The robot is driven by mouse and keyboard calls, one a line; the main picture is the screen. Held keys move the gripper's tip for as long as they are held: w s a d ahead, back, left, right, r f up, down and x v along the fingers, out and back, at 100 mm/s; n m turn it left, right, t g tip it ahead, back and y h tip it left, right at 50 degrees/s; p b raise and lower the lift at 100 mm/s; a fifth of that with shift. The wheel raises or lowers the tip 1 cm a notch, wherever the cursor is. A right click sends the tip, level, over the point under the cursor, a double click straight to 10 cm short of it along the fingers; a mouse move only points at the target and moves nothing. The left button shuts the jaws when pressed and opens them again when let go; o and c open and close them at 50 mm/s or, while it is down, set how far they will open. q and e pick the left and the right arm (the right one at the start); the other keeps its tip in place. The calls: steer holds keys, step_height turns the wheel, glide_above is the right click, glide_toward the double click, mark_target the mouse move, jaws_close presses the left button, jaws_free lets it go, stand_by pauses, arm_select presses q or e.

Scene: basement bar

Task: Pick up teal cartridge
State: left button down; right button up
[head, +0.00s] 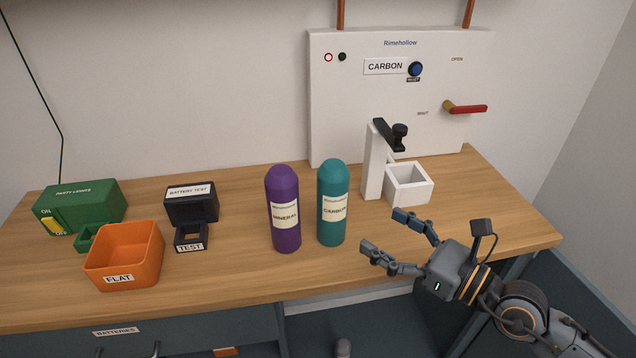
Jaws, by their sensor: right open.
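The teal cartridge (332,232) stands upright on the wooden counter, with a white label reading CARBON. A purple cartridge (285,238) with a label that seems to read MINERAL stands upright just to its left, with a narrow gap between them. My right gripper (382,232) comes in from the lower right. Its two fingers are spread, with nothing between them. The fingertips point left toward the teal cartridge and are a short way to its right, apart from it. My left gripper is not in the head view.
A white stand with a black clamp (375,165) and a square white holder (410,187) is behind my right gripper. The Rimehollow panel (360,110) has a red-handled lever (468,109). An orange FLAT bin (122,262), black battery tester (190,205) and green box (85,205) stand left.

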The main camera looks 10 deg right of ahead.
mark_target(344, 208)
steer(key=p+x, duration=0.2)
steer(key=x, duration=0.5)
steer(key=shift+s, duration=0.1)
steer(key=shift+a+r, duration=0.1)
steer(key=shift+a, duration=0.1)
steer(key=p+x, duration=0.1)
steer(key=x, duration=0.4)
steer(key=shift+w+d+p, duration=0.1)
steer(key=shift+w+p, duration=0.2)
steer(key=shift+s, duration=0.1)
steer(key=shift+c, duration=0.9)
steer(key=c, duration=1.4)
